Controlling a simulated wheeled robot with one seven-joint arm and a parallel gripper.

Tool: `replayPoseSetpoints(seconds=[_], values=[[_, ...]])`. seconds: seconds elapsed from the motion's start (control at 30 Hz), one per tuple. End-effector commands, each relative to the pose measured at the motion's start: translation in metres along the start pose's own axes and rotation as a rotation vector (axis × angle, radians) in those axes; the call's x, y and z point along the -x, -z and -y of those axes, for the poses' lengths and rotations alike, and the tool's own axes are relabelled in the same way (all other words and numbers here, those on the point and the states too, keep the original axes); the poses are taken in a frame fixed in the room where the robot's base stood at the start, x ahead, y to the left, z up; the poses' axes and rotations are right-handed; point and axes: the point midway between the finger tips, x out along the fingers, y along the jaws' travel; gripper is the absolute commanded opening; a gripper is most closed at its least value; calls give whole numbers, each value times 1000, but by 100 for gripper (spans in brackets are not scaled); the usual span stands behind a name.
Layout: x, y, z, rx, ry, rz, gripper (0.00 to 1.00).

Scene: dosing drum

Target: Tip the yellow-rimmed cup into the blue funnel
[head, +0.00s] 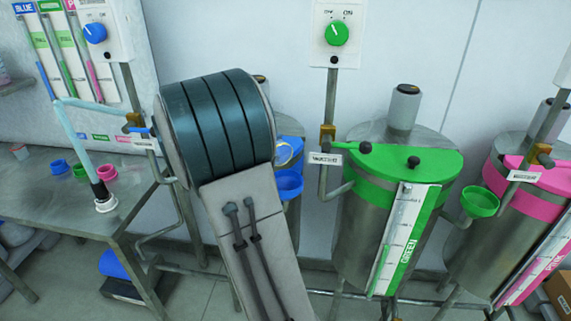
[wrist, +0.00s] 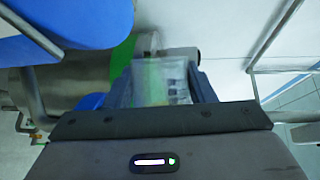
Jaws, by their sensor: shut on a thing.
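My gripper (wrist: 163,88) is shut on a clear, see-through cup (wrist: 160,76) in the wrist view, its dark fingers on either side. The cup looks blurred there; its yellow rim and contents cannot be made out. In the head view my arm hides the gripper, and a pale curved edge, perhaps the cup's rim, shows just right of the arm.
A green-lidded steel drum (head: 385,220) with a green funnel (head: 480,202) stands right of my arm. A pink-banded drum (head: 520,205) is at the far right. Small coloured cups (head: 80,171) sit on the table (head: 40,205) at left. Pipes and a green-knobbed panel (head: 337,33) are near.

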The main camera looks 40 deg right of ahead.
Motion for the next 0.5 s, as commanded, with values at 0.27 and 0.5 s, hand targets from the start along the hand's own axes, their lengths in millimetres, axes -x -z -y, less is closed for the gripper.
replayPoseSetpoints(seconds=[0.27,0.5], values=[[-1,-1,-2,46,-21,-7,26],[-2,-2,0,93,-40,-14,26]])
